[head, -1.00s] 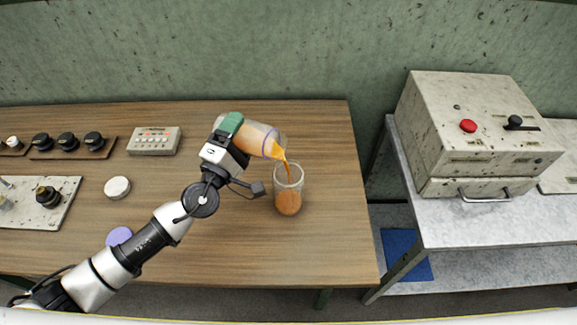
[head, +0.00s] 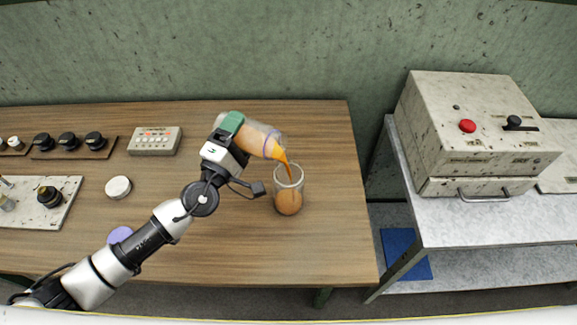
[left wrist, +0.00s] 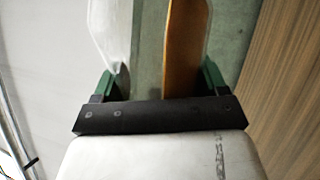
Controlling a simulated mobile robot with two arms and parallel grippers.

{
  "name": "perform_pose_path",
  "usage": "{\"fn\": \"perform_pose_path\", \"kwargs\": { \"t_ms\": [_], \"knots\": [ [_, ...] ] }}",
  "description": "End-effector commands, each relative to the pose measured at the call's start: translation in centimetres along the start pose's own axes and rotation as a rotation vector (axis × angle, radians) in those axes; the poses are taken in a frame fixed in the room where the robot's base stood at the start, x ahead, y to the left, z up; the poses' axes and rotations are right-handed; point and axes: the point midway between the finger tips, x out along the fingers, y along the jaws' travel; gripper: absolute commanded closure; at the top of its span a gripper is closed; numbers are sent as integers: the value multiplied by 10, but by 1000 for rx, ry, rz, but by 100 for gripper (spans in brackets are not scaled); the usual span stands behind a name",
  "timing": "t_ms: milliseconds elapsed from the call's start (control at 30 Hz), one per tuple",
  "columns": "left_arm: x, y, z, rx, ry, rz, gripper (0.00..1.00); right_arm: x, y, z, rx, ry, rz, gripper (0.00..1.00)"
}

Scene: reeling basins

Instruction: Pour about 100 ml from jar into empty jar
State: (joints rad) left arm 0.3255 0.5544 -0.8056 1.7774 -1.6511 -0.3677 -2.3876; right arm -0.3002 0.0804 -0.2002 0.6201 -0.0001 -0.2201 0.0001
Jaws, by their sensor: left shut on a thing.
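My left gripper (head: 229,127) is shut on a clear jar (head: 259,134) with orange liquid in it. The jar is tilted with its mouth to the right and down. An orange stream (head: 282,158) runs from its mouth into the receiving jar (head: 289,189), which stands upright on the table and holds orange liquid in its lower part. In the left wrist view, the held jar (left wrist: 135,45) sits between the green fingers, with orange liquid along one side. My right gripper is not in view.
The wooden table (head: 330,240) is clear around the receiving jar. A white lid (head: 118,187) and a purple lid (head: 119,235) lie to the left. A button box (head: 154,141) and knob panels stand farther back. A grey bench with a speckled machine (head: 470,130) is at right.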

Motion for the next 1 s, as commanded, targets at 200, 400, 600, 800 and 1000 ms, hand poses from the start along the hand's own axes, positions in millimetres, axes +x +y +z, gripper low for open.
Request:
{"fn": "perform_pose_path", "kwargs": {
  "t_ms": [200,400,600,800,1000],
  "knots": [
    [1,2,0,12,-3,1,58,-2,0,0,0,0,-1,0],
    [1,3,1,22,-6,1,58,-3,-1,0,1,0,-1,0],
    [1,4,1,33,-9,1,58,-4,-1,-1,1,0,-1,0],
    [2,5,1,43,-12,1,58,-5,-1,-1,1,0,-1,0],
    [2,6,2,54,-15,1,58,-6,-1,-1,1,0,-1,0]
  ]
}}
